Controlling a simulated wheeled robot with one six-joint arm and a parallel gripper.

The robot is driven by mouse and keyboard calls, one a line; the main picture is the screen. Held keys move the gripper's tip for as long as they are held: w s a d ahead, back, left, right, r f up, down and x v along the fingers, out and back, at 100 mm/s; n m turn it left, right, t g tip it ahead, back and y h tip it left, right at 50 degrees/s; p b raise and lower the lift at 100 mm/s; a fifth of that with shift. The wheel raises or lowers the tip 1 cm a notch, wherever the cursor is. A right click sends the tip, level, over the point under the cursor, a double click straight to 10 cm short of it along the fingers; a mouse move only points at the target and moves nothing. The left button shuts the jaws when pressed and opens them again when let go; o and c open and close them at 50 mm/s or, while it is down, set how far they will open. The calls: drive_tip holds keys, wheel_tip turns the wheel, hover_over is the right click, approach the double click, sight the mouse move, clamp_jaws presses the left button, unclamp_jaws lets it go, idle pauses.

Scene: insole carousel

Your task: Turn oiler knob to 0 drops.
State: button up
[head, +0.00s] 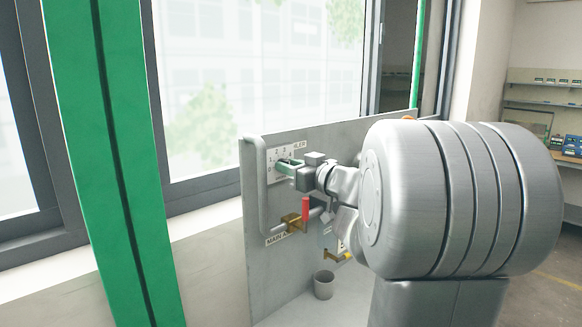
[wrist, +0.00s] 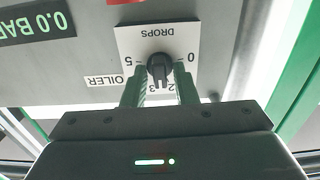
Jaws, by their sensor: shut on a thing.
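The oiler knob (wrist: 160,67) is a small black knob on a white dial plate (wrist: 180,36) marked DROPS, which appears upside down in the wrist view. The 5 is at the left of the dial, the 0 at the right, and the 2 and 3 below. My gripper (wrist: 160,80) has its two green fingers on either side of the knob, shut on it. The mark that the knob points to is too small to tell. In the head view the dial plate (head: 282,153) is partly covered by my gripper (head: 288,164), and the knob is hidden.
The grey panel (head: 258,215) carries a brass valve with a red handle (head: 305,209) below the dial and a lower brass valve (head: 338,256). A grey cup (head: 323,285) stands at the panel's foot. A green post (head: 120,160) is at left. A display (wrist: 35,22) reads 0.0 BAR.

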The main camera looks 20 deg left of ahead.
drive_tip(key=shift+s+f+n+b, duration=0.15)
drive_tip(key=shift+n+b, duration=2.1)
drive_tip(key=shift+n, duration=2.6)
drive_tip(key=shift+w+f+n+b, duration=0.1)
drive_tip(key=shift+n+b, duration=2.15)
drive_tip(key=shift+n, duration=2.6)
drive_tip(key=o, duration=0.7)
